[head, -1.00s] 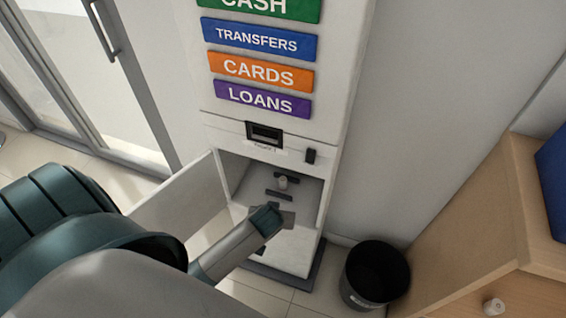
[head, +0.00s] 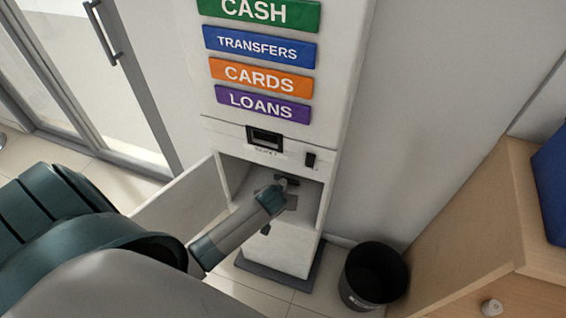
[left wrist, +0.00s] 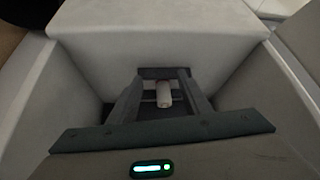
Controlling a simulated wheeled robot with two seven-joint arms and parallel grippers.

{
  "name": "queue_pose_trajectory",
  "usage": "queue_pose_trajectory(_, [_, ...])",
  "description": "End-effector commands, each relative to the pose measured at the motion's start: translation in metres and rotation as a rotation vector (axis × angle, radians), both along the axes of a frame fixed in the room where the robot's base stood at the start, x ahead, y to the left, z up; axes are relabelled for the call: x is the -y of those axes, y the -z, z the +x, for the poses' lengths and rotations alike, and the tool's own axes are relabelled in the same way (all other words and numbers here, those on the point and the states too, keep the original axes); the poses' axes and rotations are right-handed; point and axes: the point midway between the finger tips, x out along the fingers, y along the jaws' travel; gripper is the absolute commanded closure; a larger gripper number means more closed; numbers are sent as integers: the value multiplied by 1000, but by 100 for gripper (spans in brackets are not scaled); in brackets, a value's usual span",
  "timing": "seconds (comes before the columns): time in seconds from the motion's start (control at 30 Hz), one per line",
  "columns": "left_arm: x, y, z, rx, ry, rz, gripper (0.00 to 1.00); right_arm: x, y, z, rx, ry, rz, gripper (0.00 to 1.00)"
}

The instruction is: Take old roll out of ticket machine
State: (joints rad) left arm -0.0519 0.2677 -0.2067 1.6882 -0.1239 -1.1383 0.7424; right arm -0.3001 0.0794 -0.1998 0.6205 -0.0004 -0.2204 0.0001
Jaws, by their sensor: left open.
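The ticket machine (head: 262,95) is a tall white cabinet with its lower door (head: 185,198) swung open to the left. In the left wrist view the left gripper (left wrist: 163,98) is open, with one finger on each side of the small pale old roll (left wrist: 164,95). The roll sits on a thin horizontal bar inside the compartment. I cannot tell whether the fingers touch it. My right gripper is not in view.
A black waste bin (head: 373,276) stands on the floor right of the machine. A wooden counter (head: 490,225) with a blue object (head: 552,190) is at the right. A glass door with a handle (head: 103,30) is at the left.

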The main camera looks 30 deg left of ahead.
Motion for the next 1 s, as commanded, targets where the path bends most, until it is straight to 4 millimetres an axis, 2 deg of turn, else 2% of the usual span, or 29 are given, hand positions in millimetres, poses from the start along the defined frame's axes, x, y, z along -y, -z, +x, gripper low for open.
queue_pose_trajectory(0.13, [-4,0,8,-1,0,0,56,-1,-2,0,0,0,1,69])
queue_pose_trajectory(0.57, [-6,-1,13,0,-1,0,56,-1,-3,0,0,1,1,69])
queue_pose_trajectory(0.93, [-26,-2,55,0,-1,2,56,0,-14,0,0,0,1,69])
queue_pose_trajectory(1.0, [-26,4,55,-2,0,0,56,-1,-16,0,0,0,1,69])
